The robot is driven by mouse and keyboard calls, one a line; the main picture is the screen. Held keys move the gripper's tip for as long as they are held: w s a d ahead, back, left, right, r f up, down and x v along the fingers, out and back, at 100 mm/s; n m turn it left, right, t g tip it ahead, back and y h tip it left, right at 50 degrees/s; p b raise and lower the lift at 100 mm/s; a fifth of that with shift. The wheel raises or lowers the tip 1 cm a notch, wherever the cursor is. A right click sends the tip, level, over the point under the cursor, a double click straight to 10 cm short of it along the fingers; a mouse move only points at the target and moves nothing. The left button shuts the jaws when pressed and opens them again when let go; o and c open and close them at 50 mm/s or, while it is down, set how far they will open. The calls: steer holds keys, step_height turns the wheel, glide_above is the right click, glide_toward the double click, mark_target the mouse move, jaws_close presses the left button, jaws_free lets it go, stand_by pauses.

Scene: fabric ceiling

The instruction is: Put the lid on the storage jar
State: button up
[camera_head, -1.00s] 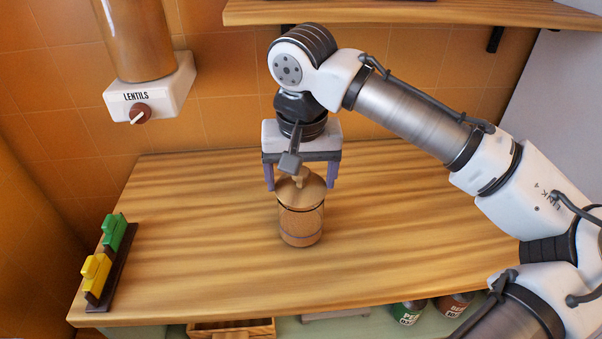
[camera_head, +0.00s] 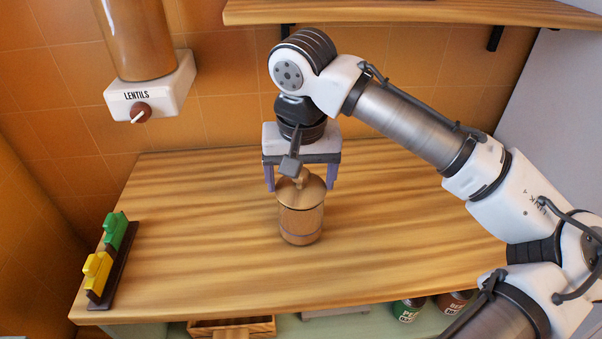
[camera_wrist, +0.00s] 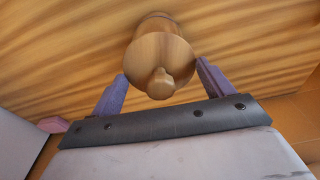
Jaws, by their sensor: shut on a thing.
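The storage jar (camera_head: 301,225) stands upright on the wooden counter, with brown contents showing through its wall. The round wooden lid (camera_head: 312,191) with a knob is at the jar's top, roughly level and centred over it. In the wrist view the lid (camera_wrist: 180,52) covers the jar's mouth, and the jar's far end (camera_wrist: 155,22) shows beyond it. I cannot tell whether the lid is fully seated or a small gap remains. My gripper (camera_head: 300,186) points down from above, shut on the lid with one finger at each side. It also shows in the wrist view (camera_wrist: 162,78).
A lentils dispenser (camera_head: 150,90) hangs on the wall at upper left. A dark rack with green and yellow pieces (camera_head: 108,262) stands at the counter's left edge. A shelf (camera_head: 420,14) is above. The counter (camera_head: 400,240) around the jar is clear.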

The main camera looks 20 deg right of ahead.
steer(key=shift+f, duration=0.3)
stand_by(0.5)
steer(key=o, duration=0.9)
steer(key=shift+r+p, duration=3.3)
steer(key=shift+r, duration=0.25)
steer(key=shift+f, duration=0.1)
